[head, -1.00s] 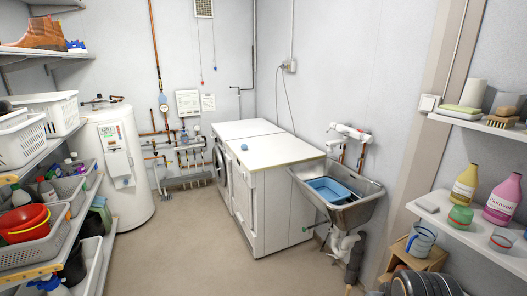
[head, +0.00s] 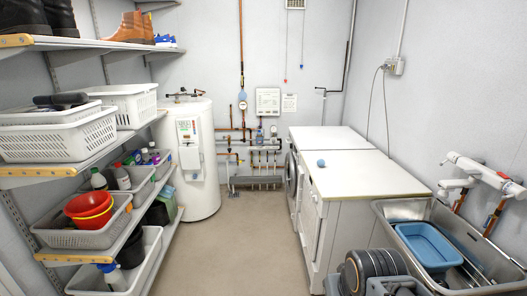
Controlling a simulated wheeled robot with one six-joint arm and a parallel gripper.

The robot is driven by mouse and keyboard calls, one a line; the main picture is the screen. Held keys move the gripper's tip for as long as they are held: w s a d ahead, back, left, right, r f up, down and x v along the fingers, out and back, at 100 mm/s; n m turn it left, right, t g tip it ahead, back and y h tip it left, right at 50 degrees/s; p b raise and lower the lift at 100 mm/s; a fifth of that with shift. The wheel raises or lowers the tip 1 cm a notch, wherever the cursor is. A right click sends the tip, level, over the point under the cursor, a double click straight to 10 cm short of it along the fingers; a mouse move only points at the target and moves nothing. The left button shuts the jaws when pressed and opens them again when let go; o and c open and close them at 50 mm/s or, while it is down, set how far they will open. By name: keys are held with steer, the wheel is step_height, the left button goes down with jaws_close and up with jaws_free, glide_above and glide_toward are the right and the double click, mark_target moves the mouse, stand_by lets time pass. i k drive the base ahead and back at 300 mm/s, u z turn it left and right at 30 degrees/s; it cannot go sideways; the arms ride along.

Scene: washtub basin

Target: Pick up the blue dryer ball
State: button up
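A small blue ball (head: 321,163), the dryer ball, rests on the white top (head: 368,177) of the nearer appliance, close to its left edge. Nothing touches it and it is fully visible. My gripper is not in view. Dark ribbed and grey parts, apparently of my own arm, show at the bottom, right of the middle, well short of the ball.
A steel sink (head: 400,210) with a blue basin (head: 428,246) stands right of the appliances. Shelves (head: 75,172) with baskets line the left wall. A white water heater (head: 193,165) stands at the back. The floor (head: 252,245) between is clear.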

mark_target(321, 162)
steer(key=u, duration=0.4)
steer(key=i, duration=3.3)
steer(key=z, duration=0.3)
